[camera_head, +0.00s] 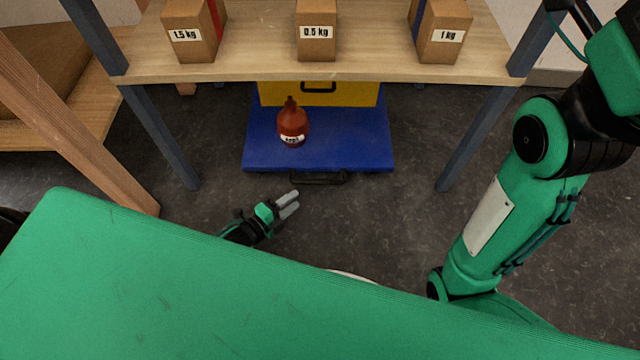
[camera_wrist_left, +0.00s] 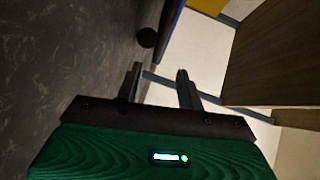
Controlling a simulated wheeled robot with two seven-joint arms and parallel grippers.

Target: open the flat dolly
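The flat dolly (camera_head: 345,150) is a low blue slab on the floor under the shelf, with a black handle (camera_head: 318,178) on its front edge. A red-brown bottle (camera_head: 292,125) with a white label stands on it, and a yellow box (camera_head: 318,94) is at its back, partly hidden by the shelf board. My left gripper (camera_head: 291,204) is open and empty, just in front of the handle and apart from it. In the left wrist view its two fingers (camera_wrist_left: 160,84) are spread, with a dark round end beyond them, perhaps the handle. My right gripper is out of view.
The wooden shelf (camera_head: 360,65) above carries several labelled cardboard boxes (camera_head: 316,32). Its grey-blue legs stand left (camera_head: 165,140) and right (camera_head: 478,140) of the dolly. The grey floor (camera_head: 390,225) in front is clear. A wooden frame (camera_head: 75,125) stands at left.

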